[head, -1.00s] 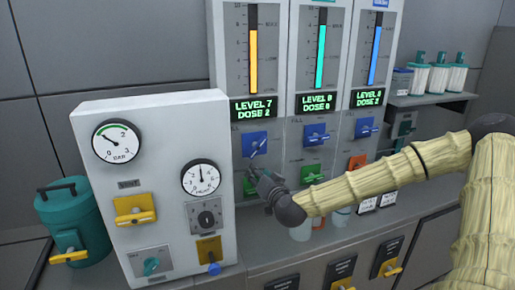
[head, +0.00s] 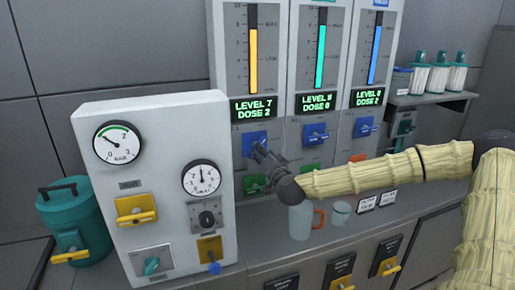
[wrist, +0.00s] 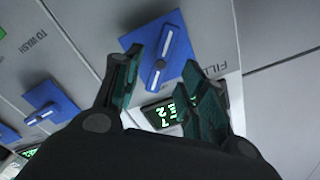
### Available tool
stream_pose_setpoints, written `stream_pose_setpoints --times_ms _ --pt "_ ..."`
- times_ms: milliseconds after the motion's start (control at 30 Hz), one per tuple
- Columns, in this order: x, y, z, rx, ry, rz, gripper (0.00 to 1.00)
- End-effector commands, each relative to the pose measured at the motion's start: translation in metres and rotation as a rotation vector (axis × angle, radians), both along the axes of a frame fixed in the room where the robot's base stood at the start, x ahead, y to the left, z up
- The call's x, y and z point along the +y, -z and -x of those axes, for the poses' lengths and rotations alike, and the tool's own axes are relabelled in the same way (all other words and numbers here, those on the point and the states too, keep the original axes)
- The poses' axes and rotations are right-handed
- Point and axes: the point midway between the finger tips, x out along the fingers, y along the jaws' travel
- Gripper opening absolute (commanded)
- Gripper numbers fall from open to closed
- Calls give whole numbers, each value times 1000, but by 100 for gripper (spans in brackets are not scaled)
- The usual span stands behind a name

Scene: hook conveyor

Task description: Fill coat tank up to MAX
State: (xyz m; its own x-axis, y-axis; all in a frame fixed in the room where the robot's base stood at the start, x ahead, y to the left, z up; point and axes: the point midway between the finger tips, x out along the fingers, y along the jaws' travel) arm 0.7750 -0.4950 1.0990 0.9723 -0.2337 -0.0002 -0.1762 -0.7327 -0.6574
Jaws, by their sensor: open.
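Three tank columns stand side by side. The left one has a yellow level bar (head: 253,60) and a display (head: 254,107) reading LEVEL 7, DOSE 2. The middle has a teal bar (head: 319,57) and the right a blue bar (head: 375,55). I cannot read which column is the coat tank. My gripper (head: 260,150) is open at the left column's blue FILL valve (head: 250,139). In the wrist view, the fingers (wrist: 165,85) stand apart, with the blue valve handle (wrist: 164,58) just ahead between them; I cannot tell if they touch it.
A white gauge panel (head: 150,130) with yellow valves juts out at the left, beside a teal canister (head: 75,220). A clear jug (head: 300,221) and a cup (head: 341,212) stand on the counter below my arm. Other blue valves (head: 316,133) sit to the right.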

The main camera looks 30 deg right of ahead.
Motion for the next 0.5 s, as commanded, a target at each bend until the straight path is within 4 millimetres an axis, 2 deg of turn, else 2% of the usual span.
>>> stream_pose_setpoints --times_ms 300,500 --pt "-9 0 -39 1 -1 3 41" --pt "-13 0 -54 1 1 1 41"
